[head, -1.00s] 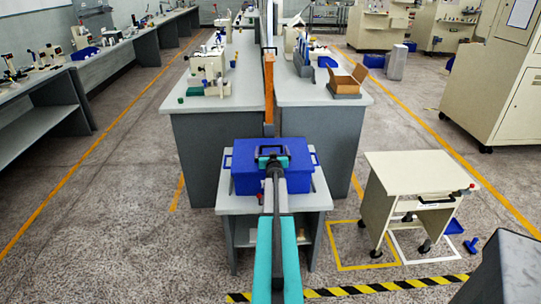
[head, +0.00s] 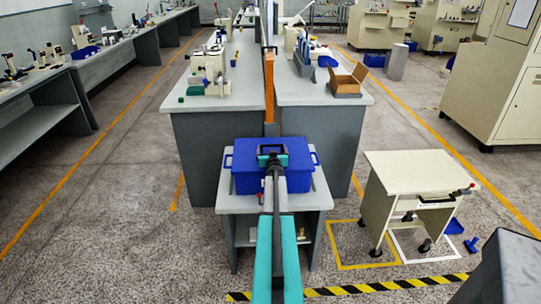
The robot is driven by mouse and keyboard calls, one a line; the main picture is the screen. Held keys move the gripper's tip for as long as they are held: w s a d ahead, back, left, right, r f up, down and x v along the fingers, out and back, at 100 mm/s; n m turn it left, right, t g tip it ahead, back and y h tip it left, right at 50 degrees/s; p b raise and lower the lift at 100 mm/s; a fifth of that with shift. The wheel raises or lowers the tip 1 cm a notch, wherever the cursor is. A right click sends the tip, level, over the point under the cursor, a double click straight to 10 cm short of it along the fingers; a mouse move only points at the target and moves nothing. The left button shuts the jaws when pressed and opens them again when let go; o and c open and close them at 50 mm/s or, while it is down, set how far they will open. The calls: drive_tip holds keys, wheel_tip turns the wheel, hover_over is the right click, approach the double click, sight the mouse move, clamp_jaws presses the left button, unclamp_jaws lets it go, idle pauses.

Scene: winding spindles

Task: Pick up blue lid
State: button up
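A blue box with a flat blue lid (head: 244,149) on top stands on a small grey table (head: 229,201) in the middle of the head view. Handles show at the box's left and right sides. My arm reaches forward from the bottom of the view, and my gripper (head: 271,158) is over the middle of the lid. The gripper hides part of the lid. I cannot tell whether its fingers touch the lid or how far apart they are.
Long grey workbenches (head: 215,135) with machines stand behind the small table. An open cardboard box (head: 346,84) sits on the right bench. A beige wheeled cart (head: 415,170) stands at right, with open floor between it and the table.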

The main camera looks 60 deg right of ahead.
drive_tip(key=shift+r, duration=0.25)
drive_tip(key=shift+c, duration=0.5)
drive_tip(key=shift+r, duration=0.6)
wheel_tip(320, 180, up, 2)
drive_tip(key=shift+r+p, duration=0.15)
drive_tip(key=shift+p, duration=0.55)
drive_tip(key=s+a+p, duration=0.1)
drive_tip(key=s+a, duration=0.1)
drive_tip(key=s, duration=0.3)
drive_tip(key=s+a+p, duration=0.1)
drive_tip(key=s, duration=0.4)
drive_tip(key=s+a+r+p, duration=0.1)
drive_tip(key=s+a, duration=0.1)
drive_tip(key=s, duration=0.3)
drive_tip(key=shift+a, duration=0.35)
